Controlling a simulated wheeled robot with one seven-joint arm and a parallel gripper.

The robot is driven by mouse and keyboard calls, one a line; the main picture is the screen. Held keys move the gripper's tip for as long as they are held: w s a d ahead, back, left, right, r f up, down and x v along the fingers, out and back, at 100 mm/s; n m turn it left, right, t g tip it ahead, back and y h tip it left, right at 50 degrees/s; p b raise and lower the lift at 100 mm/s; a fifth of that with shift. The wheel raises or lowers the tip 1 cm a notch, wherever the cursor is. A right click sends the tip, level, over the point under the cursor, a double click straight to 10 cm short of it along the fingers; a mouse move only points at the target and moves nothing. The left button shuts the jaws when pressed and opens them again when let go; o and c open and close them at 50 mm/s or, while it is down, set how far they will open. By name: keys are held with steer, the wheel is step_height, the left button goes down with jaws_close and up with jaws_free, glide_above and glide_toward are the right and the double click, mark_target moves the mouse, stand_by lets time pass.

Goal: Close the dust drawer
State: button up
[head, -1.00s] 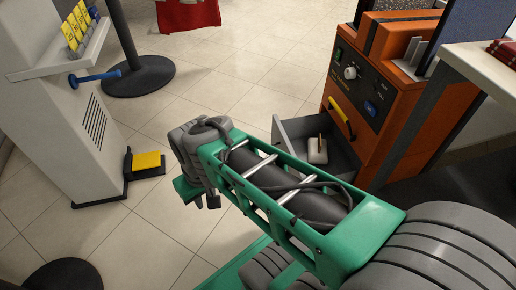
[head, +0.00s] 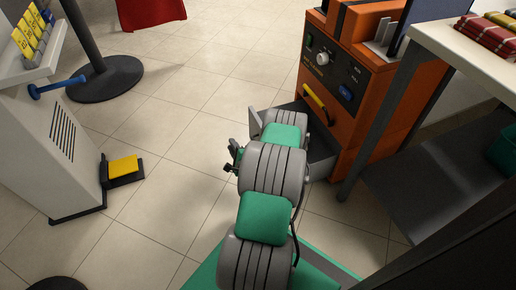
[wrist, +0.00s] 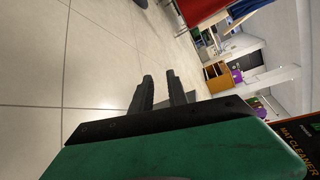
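The dust drawer (head: 321,166) is a grey, open-topped drawer that sticks out from the lower front of the orange mat cleaner (head: 362,92). My arm hides much of it in the head view. Its front panel shows as a grey edge (head: 255,122) just left of my arm. My gripper (head: 231,165) is small and partly hidden there, low over the floor, to the left of the drawer front. In the wrist view my gripper (wrist: 161,83) has its two dark fingers a little apart, with nothing between them. I cannot tell whether it touches the drawer.
A white-topped table (head: 465,50) with folded cloths stands right of the machine. A grey cabinet with a yellow pedal (head: 123,166) is at left, near a black post base (head: 105,80). The tiled floor between is clear.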

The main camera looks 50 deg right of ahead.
steer(key=s+d+f+m+g+h, duration=0.2)
steer(key=s+f+m, duration=0.1)
steer(key=s+m, duration=0.15)
steer(key=s+d+f+m+g+h, duration=0.1)
steer(key=s+d+f+m+h, duration=0.15)
steer(key=s, duration=0.35)
steer(key=b+x, duration=0.2)
steer(key=x, duration=0.4)
steer(key=shift+w+d+f, duration=0.15)
steer(key=shift+w+f, duration=0.15)
steer(key=shift+w, duration=0.1)
steer(key=shift+w+d, duration=0.25)
steer(key=shift+d, duration=0.15)
steer(key=shift+c, duration=0.4)
jaws_close()
